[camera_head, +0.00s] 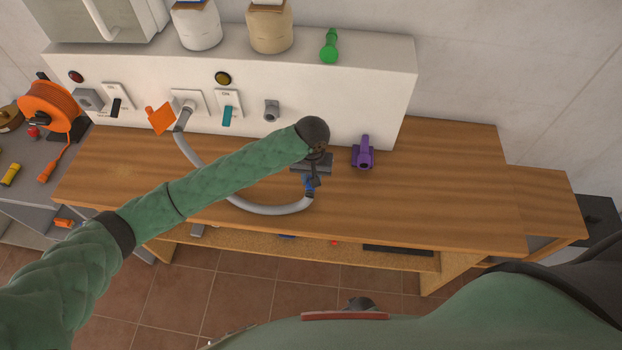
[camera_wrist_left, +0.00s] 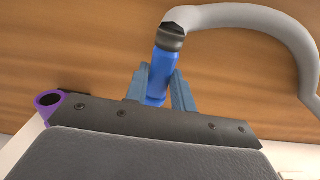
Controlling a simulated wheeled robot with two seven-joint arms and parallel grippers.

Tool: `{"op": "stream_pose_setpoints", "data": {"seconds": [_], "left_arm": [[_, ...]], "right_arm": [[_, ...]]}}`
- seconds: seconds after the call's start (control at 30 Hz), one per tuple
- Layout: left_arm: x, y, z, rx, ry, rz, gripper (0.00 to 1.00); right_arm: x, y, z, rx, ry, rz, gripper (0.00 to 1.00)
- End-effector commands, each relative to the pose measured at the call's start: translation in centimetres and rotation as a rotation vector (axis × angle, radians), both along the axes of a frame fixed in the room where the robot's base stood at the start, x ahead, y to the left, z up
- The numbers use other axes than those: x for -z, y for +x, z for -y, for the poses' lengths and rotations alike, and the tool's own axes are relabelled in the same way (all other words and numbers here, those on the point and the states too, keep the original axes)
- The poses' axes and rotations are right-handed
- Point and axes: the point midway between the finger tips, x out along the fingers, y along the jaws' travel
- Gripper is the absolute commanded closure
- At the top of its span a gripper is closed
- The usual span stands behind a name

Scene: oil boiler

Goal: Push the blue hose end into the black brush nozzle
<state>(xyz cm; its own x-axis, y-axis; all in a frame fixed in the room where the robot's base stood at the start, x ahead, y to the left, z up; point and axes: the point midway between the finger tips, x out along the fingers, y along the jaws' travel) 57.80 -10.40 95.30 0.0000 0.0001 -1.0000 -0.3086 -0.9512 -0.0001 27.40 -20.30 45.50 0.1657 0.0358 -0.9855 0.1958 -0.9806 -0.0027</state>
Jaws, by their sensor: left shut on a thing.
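My left gripper (camera_head: 311,183) is over the wooden bench, shut on the blue hose end (camera_wrist_left: 157,80). In the left wrist view the blue-grey fingers of the left gripper (camera_wrist_left: 160,92) sit on both sides of it. A dark cuff joins the blue end to the grey hose (camera_head: 270,209), which curves back to the white panel; the hose also shows in the left wrist view (camera_wrist_left: 235,15). In the head view, my gripper hides most of the blue end. I cannot make out a black brush nozzle in either view. My right gripper cannot be made out.
A purple nozzle (camera_head: 363,153) stands on the bench just right of my gripper. A green nozzle (camera_head: 329,46) and two jars are on the white panel's top. An orange reel (camera_head: 48,105) is at left. The right part of the bench (camera_head: 450,190) is clear.

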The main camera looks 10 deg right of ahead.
Motion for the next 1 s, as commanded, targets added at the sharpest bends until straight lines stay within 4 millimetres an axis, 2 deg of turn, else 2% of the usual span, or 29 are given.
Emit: {"op": "stream_pose_setpoints", "data": {"seconds": [1.0], "left_arm": [[0.0, 2.3, 0.8, 0.0, 0.0, 0.0, 0.98]], "right_arm": [[0.0, 0.0, 0.0, 0.0, 0.0, 0.0, 0.64]]}}
